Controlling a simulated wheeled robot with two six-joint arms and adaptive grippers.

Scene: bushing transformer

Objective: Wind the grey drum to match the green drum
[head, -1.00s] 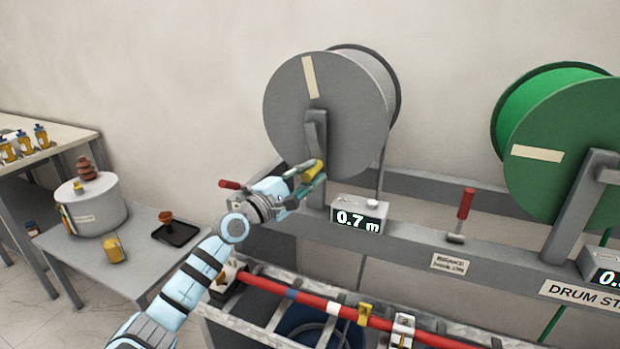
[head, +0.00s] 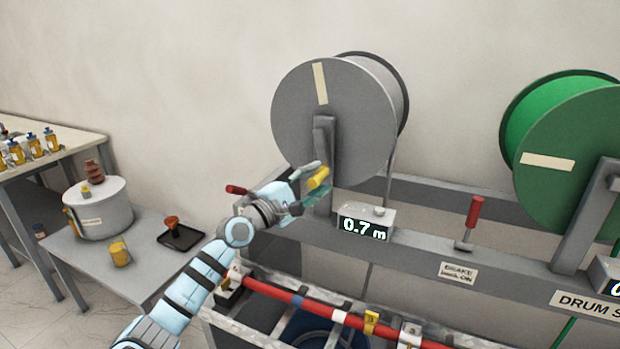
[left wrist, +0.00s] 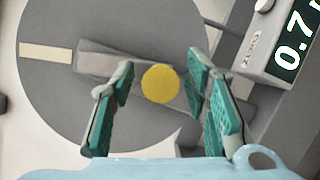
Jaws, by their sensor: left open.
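The grey drum (head: 350,130) stands on the rail, with a cream strip (head: 320,84) near its top edge. The green drum (head: 570,150) is at the right, its cream strip (head: 547,161) lying roughly level at its left side. A yellow crank knob (head: 318,178) shows in front of the grey drum's lower part. My left gripper (head: 310,183) is open around the knob; in the left wrist view the yellow knob (left wrist: 161,84) sits between the two green-padded fingers, with gaps at both sides. A counter (head: 365,228) below the grey drum reads 0.7 m. My right gripper is not in view.
A red-handled lever (head: 472,218) stands on the rail beside a brake label (head: 458,272). A red bar (head: 300,302) crosses the frame below. A side table (head: 140,270) at left holds a white pot (head: 100,212), a yellow cup and a black tray (head: 181,237).

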